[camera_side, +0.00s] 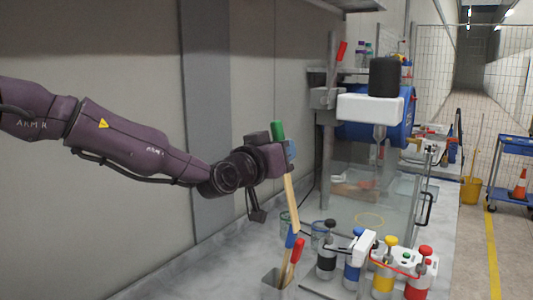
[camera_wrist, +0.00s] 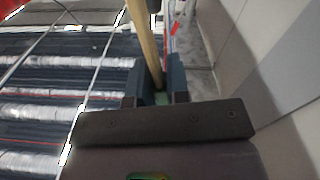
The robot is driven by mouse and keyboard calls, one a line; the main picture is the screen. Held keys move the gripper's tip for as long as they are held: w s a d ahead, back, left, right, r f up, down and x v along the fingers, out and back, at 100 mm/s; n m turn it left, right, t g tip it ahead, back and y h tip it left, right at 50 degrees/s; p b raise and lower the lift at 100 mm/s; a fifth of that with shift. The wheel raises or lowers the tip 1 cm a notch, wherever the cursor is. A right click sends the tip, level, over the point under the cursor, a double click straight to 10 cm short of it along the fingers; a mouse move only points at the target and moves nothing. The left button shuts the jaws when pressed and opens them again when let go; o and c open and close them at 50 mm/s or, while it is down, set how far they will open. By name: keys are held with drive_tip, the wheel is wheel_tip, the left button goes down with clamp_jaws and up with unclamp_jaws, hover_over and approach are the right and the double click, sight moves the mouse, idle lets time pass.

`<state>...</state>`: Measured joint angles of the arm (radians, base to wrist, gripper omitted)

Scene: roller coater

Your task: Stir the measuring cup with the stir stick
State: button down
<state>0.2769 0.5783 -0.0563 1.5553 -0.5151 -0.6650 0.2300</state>
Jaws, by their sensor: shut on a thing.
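My gripper (camera_side: 284,150) is shut on a wooden stir stick (camera_side: 290,198) by its green handle (camera_side: 277,130). The stick hangs down, slightly tilted, with its lower end close to the blue handle in the picture; I cannot tell whether they touch. In the wrist view, the stick (camera_wrist: 145,45) runs up from between my fingers (camera_wrist: 159,88). A clear cup with a greenish rim (camera_side: 288,222) stands behind the stick, and a clear cup with a bluish rim (camera_side: 319,231) is to its right. I cannot tell which is the measuring cup. The stick's tip is not clearly inside either.
A grey holder (camera_side: 271,281) with red- and blue-handled sticks stands at the front. Several pump bottles (camera_side: 386,265) stand to the right. A glass-walled enclosure (camera_side: 390,205) and a mixer with a white head (camera_side: 370,107) are behind. The bench's front left is clear.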

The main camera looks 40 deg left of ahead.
drive_tip(key=s+d, duration=0.8)
drive_tip(key=d, duration=0.3)
wheel_tip(320, 180, down, 24)
drive_tip(key=shift+d, duration=0.25)
idle(0.7)
drive_tip(key=shift+w, duration=0.1)
idle(0.4)
